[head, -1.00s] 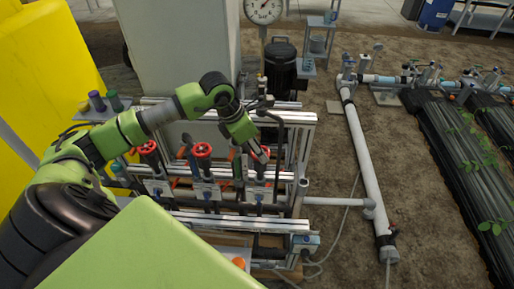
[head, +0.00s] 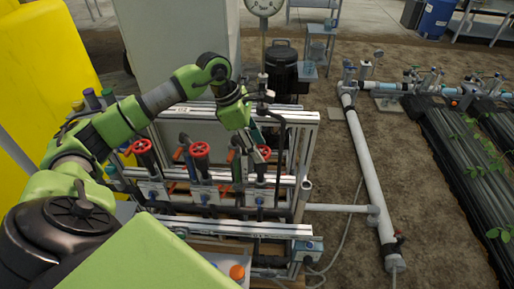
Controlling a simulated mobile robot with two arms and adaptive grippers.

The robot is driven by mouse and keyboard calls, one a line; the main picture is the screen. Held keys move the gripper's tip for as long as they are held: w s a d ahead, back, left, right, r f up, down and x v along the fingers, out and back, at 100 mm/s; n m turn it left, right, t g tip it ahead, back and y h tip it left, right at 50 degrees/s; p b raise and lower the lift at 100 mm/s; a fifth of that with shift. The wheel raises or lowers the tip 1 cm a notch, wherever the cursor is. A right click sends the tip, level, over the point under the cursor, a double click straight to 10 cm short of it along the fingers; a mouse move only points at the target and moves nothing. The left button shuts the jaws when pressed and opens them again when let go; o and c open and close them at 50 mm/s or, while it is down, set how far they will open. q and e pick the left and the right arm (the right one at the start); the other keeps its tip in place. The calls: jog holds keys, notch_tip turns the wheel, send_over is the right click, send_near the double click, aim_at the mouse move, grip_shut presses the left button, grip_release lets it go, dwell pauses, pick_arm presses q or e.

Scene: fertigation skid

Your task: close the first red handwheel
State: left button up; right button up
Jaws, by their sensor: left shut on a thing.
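Three red handwheels stand in a row on the skid's valves: a left one (head: 141,146), a middle one (head: 199,149) and a right one (head: 264,153). My left gripper (head: 259,150) reaches down from above to the right handwheel and is shut on it. The fingers hide part of that wheel's rim. The left and middle handwheels are free of the gripper. I cannot tell from the picture how far any valve is turned. My right gripper is out of view.
The skid's metal frame (head: 230,229) surrounds the valves, with dark upright pipes close to my left gripper. A round gauge (head: 264,4) stands behind. A white pipe (head: 362,165) runs over the soil at right. A yellow tank (head: 45,65) is at far left.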

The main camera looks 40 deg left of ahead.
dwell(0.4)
pick_arm(q)
jog(key=o, duration=1.1)
jog(key=v, duration=1.2)
